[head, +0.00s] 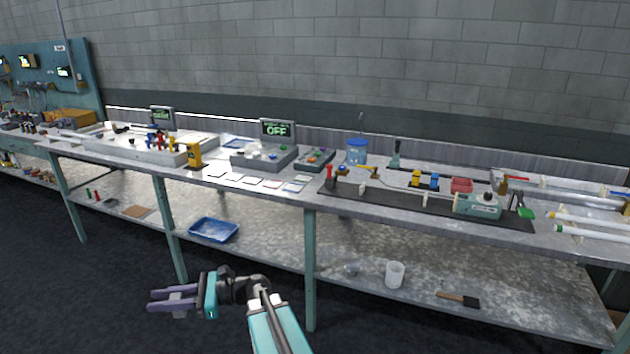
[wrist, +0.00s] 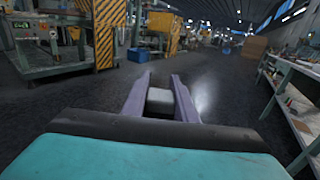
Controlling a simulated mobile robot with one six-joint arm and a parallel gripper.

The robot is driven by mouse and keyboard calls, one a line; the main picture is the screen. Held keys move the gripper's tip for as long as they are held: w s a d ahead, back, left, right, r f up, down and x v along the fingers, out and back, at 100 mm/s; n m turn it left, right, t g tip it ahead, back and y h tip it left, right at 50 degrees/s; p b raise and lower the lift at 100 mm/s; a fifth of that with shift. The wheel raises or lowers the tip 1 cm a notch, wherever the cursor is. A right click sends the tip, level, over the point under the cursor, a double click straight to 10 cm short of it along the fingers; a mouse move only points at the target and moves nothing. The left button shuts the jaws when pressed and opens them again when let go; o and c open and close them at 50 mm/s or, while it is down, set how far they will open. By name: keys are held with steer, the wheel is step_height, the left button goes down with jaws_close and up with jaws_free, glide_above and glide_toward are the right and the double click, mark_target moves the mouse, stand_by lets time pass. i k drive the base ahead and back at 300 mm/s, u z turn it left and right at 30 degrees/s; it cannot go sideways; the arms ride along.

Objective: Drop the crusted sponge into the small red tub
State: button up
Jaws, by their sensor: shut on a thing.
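My gripper (head: 154,300) is in front of the bench, low over the dark floor, with its purple fingers pointing left. It is shut on a small pale grey block, the sponge (head: 180,314). In the wrist view the sponge (wrist: 160,102) sits between the two fingers (wrist: 161,80), well back from their tips. Its crust cannot be made out. The small red tub (head: 461,186) stands on the bench top at the right, far from my gripper, behind the teal-grey device on the black rail. Its inside is too small to read.
The bench top (head: 345,207) holds a blue tub (head: 357,151), a grey box with an OFF display (head: 277,129) and glass tubes at right. The lower shelf has a blue tray (head: 214,230), a white cup (head: 395,274) and a brush (head: 458,299). Open floor lies around my gripper.

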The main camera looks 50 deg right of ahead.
mark_target(465, 192)
steer(key=k, duration=0.75)
steer(key=z, duration=1.3)
steer(key=i, duration=1.05)
steer(key=u, duration=0.15)
